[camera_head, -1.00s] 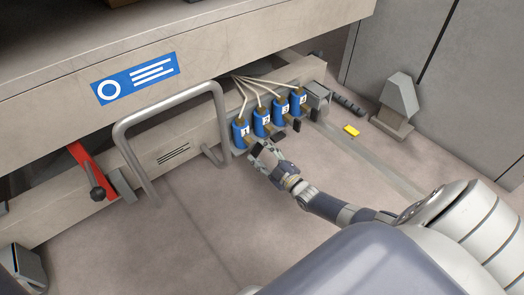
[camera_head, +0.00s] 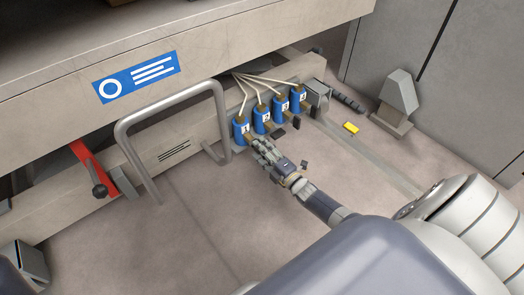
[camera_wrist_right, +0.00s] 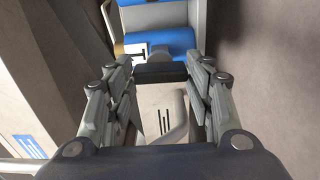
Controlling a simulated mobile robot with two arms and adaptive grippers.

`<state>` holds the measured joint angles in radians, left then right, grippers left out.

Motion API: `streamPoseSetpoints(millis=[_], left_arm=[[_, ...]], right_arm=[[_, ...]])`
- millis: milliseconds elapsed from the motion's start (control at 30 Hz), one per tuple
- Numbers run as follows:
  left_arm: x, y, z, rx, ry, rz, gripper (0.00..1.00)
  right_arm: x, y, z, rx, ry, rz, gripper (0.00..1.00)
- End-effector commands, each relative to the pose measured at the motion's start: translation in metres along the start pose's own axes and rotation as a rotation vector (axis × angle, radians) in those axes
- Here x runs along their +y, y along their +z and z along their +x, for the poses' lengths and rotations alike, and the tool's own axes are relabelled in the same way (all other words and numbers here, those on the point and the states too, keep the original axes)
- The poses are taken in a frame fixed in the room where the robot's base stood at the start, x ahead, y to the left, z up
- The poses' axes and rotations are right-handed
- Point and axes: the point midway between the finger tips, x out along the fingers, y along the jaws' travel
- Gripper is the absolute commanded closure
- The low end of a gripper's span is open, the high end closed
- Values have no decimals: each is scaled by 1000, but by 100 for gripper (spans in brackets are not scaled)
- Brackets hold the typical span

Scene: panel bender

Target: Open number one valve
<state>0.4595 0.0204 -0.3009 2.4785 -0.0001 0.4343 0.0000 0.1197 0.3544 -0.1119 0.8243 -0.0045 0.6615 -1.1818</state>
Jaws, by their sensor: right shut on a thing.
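The number one valve (camera_head: 241,131) is the leftmost of a row of blue cylinders with white number labels, mounted low on the machine. My right gripper (camera_head: 260,147) is at the front of this valve. In the right wrist view, the fingers of the right gripper (camera_wrist_right: 160,82) stand on both sides of a black handle (camera_wrist_right: 160,73), shut on it. A blue valve body (camera_wrist_right: 172,40) with a white label shows just beyond the handle. In the head view the fingers largely hide this handle.
The number two valve (camera_head: 262,119) stands close to the right, its black handle (camera_head: 278,133) near my fingers. A grey tubular rail (camera_head: 172,103) stands out to the left. A yellow block (camera_head: 351,128) lies on the floor at right. The floor in front is clear.

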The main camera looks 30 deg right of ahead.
Motion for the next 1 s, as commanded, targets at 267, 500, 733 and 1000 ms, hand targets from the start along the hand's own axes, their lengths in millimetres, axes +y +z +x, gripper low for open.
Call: streamPoseSetpoints(millis=[267,500,733,1000], left_arm=[[0,0,1,3,3,1,60],[0,-1,1,6,5,2,60],[0,-1,2,6,5,2,60],[0,0,1,5,6,3,60]], right_arm=[[0,-2,1,2,0,-38,76],[0,-2,1,3,0,-40,76],[0,-2,1,3,0,-39,32],[0,-1,0,1,0,-38,32]])
